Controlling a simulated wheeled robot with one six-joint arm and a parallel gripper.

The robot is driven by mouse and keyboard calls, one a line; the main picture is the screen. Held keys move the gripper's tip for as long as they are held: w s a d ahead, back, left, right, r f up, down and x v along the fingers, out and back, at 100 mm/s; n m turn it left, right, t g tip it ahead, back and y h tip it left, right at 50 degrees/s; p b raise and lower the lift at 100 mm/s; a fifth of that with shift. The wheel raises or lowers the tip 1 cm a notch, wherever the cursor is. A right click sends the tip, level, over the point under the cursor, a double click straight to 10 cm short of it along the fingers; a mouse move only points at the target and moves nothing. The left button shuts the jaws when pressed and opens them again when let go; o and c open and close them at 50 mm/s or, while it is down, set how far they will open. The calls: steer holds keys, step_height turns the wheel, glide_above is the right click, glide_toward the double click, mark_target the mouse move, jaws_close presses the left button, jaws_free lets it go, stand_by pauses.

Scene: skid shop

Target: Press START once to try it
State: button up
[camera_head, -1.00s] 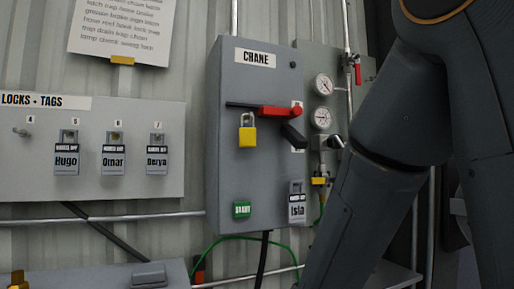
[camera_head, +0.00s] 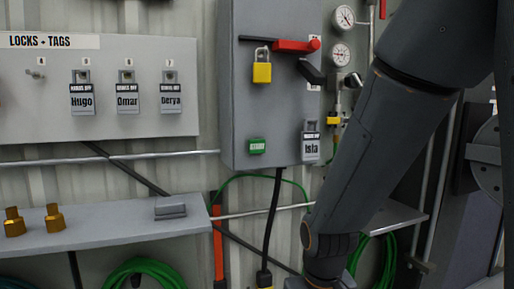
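The green START button (camera_head: 257,146) sits low on the front of the grey electrical box (camera_head: 250,105). A red switch handle (camera_head: 293,46) lies across the box's upper part. A yellow padlock (camera_head: 262,72) hangs just below and left of the handle. A lock with a tag reading Isla (camera_head: 310,146) hangs at the box's lower right, right of START. My arm fills the right side and reaches down to the bottom edge. My gripper is out of the frame, so its state is hidden.
A LOCKS + TAGS board (camera_head: 30,110) holds tags for Hugo, Omar and Derya at left. A grey shelf (camera_head: 110,222) below carries two brass fittings and a grey block. Gauges (camera_head: 343,17) and pipes stand right of the box. Green hoses (camera_head: 145,272) hang below.

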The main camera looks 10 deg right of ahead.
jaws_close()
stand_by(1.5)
